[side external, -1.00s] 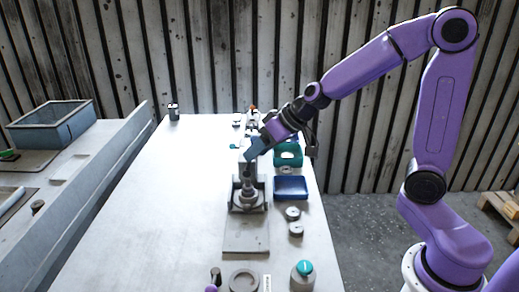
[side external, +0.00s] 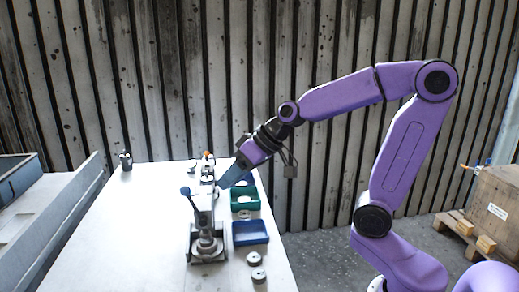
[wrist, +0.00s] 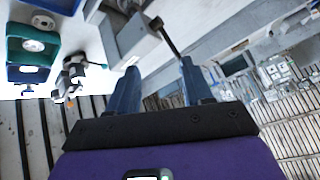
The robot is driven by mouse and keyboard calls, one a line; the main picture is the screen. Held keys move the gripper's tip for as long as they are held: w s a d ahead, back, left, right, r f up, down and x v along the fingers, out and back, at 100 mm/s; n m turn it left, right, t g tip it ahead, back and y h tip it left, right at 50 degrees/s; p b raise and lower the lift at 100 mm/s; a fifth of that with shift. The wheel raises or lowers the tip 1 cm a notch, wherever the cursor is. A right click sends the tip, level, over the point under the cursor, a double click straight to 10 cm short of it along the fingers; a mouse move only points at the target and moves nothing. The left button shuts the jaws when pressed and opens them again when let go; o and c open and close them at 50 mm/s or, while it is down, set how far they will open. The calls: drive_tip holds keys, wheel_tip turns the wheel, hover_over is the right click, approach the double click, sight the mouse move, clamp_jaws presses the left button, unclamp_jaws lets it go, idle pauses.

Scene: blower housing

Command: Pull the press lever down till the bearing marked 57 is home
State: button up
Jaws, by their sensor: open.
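The grey press (side external: 206,238) stands on the white table in the side view. The grey press body (wrist: 130,36) shows there too. I cannot make out the bearing marked 57 or how deep it sits.
A green bin (side external: 244,200) and a blue bin (side external: 250,233) stand right of the press. Loose grey rings (side external: 254,259) lie in front of them. A small dark cylinder (side external: 126,161) stands at the far left. The table's left side is clear.

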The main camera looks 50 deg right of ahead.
drive_tip(key=v, duration=0.9)
drive_tip(key=shift+s, duration=0.15)
